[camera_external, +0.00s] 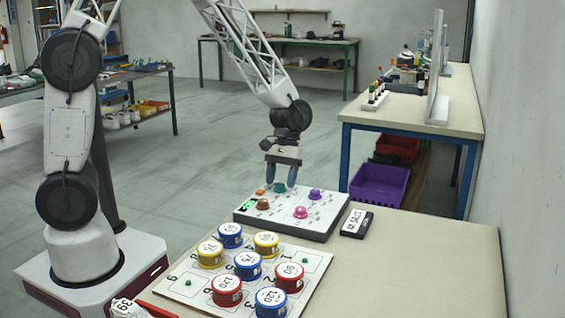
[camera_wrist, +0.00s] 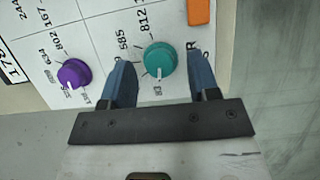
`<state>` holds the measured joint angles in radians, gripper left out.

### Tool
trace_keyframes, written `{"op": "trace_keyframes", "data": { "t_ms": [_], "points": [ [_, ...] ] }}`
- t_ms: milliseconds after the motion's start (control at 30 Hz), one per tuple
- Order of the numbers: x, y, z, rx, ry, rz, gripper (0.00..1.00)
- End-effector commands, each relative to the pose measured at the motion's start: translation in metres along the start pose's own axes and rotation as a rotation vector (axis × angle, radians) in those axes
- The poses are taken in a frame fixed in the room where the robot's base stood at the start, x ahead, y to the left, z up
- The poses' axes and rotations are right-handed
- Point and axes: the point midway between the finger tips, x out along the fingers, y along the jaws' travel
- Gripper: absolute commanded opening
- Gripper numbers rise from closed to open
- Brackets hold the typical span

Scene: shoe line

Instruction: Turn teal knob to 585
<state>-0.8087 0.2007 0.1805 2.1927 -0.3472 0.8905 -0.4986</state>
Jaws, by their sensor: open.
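The teal knob (camera_wrist: 161,58) sits on a white control panel (camera_external: 332,209); it also shows in the external view (camera_external: 280,188). My gripper (camera_external: 280,178) is open, with one blue finger on each side of the teal knob. In the wrist view a gap shows between the knob and each finger.
A purple knob (camera_wrist: 74,74) is left of my left finger in the wrist view. An orange part (camera_wrist: 201,12) is at the top right. Brown and pink knobs (camera_external: 300,212) share the panel. A board with several colored tins (camera_external: 248,259) stands in front; a labelled block (camera_external: 357,223) lies right.

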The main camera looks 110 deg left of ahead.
Motion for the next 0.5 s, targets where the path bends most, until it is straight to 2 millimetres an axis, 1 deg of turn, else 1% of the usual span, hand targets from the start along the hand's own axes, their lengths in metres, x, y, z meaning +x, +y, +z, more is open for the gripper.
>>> {"op": "trace_keyframes", "data": {
  "t_ms": [267, 300, 367, 500],
  "points": [
    [0.0005, 0.0001, -0.0001, 0.0, 0.001, 0.001, 0.55],
    [0.0005, 0.0002, -0.0001, 0.0, 0.001, 0.001, 0.52],
    [0.0005, 0.0002, -0.0001, 0.0, 0.001, 0.001, 0.43],
    [0.0005, 0.0002, -0.0001, 0.0, 0.001, 0.001, 0.22]
  ]
}}
